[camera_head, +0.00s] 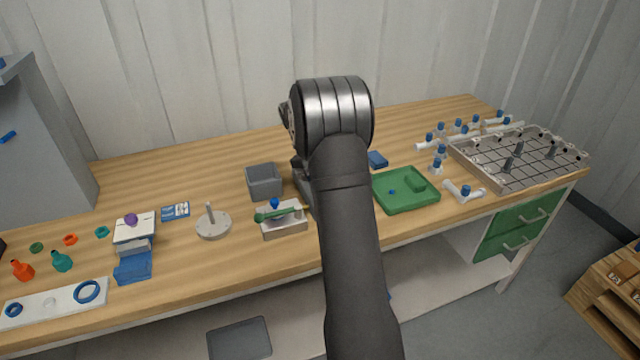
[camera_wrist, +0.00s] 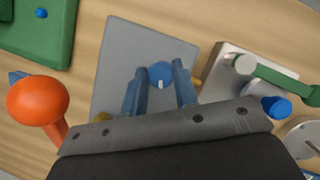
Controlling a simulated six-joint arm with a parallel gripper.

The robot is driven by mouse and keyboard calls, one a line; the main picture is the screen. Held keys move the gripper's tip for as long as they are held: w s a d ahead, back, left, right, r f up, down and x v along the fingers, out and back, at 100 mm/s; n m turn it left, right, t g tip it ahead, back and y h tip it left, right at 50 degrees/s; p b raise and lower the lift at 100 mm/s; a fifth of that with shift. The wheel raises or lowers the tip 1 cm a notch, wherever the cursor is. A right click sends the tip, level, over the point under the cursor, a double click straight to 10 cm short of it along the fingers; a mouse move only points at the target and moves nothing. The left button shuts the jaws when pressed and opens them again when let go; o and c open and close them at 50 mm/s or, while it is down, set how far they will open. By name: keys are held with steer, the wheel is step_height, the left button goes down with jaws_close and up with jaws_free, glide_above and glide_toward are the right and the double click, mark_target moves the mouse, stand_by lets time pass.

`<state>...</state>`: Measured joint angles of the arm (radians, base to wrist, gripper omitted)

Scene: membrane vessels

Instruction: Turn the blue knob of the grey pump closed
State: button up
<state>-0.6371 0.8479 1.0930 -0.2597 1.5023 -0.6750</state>
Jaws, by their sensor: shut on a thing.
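The grey pump (camera_wrist: 118,60) shows in the wrist view as a flat grey housing seen from above. Its round blue knob (camera_wrist: 160,72) has a short pale mark on the side toward my gripper. My gripper (camera_wrist: 157,77) has its two blue fingers on either side of the knob and is shut on it. An orange ball-topped part (camera_wrist: 38,100) stands at the left of the wrist view; I cannot tell whether it belongs to the pump. In the head view my arm hides the fingertips and the knob.
A white block with a green lever and blue cap (camera_head: 283,222) stands close beside the pump. A green tray (camera_head: 405,203) lies on the other side. A grey open bin (camera_head: 264,192) and a round grey base with a post (camera_head: 213,226) are left of my arm.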

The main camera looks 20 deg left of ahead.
stand_by(0.4)
steer(key=o, duration=1)
steer(key=v, duration=1.7)
steer(key=shift+r, duration=0.3)
